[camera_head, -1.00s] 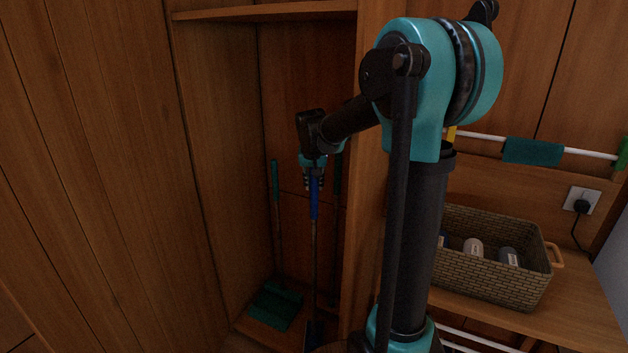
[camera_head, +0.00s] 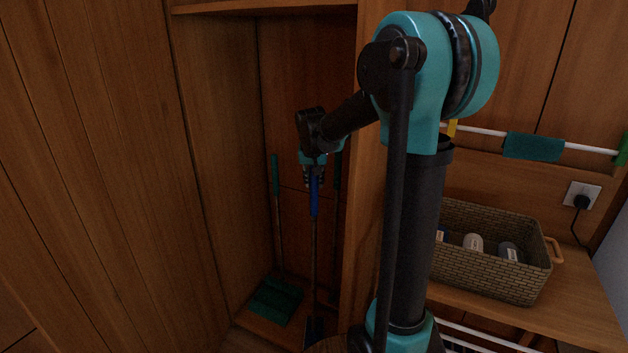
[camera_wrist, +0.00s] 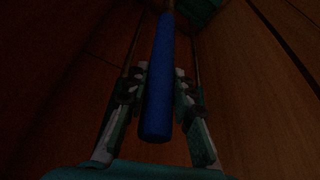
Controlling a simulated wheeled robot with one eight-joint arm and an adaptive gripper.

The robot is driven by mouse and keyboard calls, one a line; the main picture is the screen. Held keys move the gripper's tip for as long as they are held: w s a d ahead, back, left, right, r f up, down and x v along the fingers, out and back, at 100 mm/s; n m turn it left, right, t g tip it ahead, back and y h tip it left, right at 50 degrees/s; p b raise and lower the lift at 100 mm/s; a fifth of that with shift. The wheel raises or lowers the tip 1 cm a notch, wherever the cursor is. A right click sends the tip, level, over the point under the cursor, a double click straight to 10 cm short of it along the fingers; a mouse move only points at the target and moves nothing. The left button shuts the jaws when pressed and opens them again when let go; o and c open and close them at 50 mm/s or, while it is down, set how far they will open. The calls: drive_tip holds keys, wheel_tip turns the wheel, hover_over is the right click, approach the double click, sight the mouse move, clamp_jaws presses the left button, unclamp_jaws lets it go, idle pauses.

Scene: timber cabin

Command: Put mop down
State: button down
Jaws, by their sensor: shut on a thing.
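The mop has a blue grip (camera_head: 314,194) on a thin shaft, with a dark blue head (camera_head: 314,329) low in the cabinet alcove. It stands close to upright in the head view. My gripper (camera_head: 314,178) is shut on the blue grip near its top. In the wrist view the blue grip (camera_wrist: 158,85) lies between the two fingers of my gripper (camera_wrist: 160,90), and its end points toward the camera. Whether the mop head touches the cabinet floor is hard to tell, as my arm and the dark hide part of it.
A green broom (camera_head: 276,298) with a green-topped handle stands left of the mop in the cabinet. Another dark handle (camera_head: 337,200) stands to its right. The cabinet's wooden walls are close on both sides. A wicker basket (camera_head: 490,270) with bottles sits on a shelf at right.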

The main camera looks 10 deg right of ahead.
drive_tip(key=shift+f, duration=0.1)
drive_tip(key=c, duration=1.2)
unclamp_jaws()
drive_tip(key=v, duration=1.2)
drive_tip(key=shift+s, duration=0.1)
